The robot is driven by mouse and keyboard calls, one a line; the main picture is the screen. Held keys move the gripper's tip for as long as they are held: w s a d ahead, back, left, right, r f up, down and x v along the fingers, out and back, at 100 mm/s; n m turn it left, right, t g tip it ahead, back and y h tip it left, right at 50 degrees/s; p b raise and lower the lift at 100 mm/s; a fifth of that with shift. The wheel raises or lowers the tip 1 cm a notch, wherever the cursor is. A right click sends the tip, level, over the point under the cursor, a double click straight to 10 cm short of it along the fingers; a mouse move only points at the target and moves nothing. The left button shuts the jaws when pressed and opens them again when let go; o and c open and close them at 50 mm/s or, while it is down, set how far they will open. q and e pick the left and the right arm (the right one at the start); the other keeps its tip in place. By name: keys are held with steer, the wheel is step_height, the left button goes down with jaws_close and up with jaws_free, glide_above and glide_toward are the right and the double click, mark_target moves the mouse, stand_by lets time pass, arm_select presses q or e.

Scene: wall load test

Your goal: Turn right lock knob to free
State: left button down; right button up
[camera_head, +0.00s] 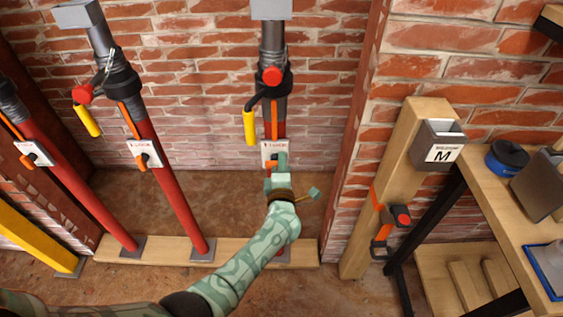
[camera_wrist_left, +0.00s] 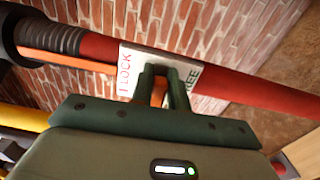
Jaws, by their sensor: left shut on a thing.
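The rightmost red prop (camera_head: 273,129) stands against the brick wall and carries a white lock plate (camera_head: 266,146). In the left wrist view the plate (camera_wrist_left: 128,62) reads LOCK at its left end and FREE, partly covered, at its right. The orange lock knob (camera_head: 271,164) sits at the plate's lower edge; it also shows between the fingers in the left wrist view (camera_wrist_left: 158,93). My left gripper (camera_head: 279,166) is at the plate, shut on the knob. The fingers hide much of the knob, so its exact angle is hard to tell. My right gripper is not in view.
Two more red props, middle (camera_head: 168,185) and left (camera_head: 80,190), carry similar plates and knobs. A yellow handle (camera_head: 250,127) hangs beside the right prop above my gripper. A wooden post (camera_head: 397,180) and a workbench (camera_head: 500,215) stand at right. Floor between the props is clear.

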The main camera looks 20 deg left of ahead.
arm_select(q)
steer(key=shift+f+m, duration=0.2)
steer(key=shift+m, duration=0.1)
steer(key=c, duration=1.4)
jaws_free()
steer(key=shift+o, duration=0.2)
steer(key=shift+s, duration=0.1)
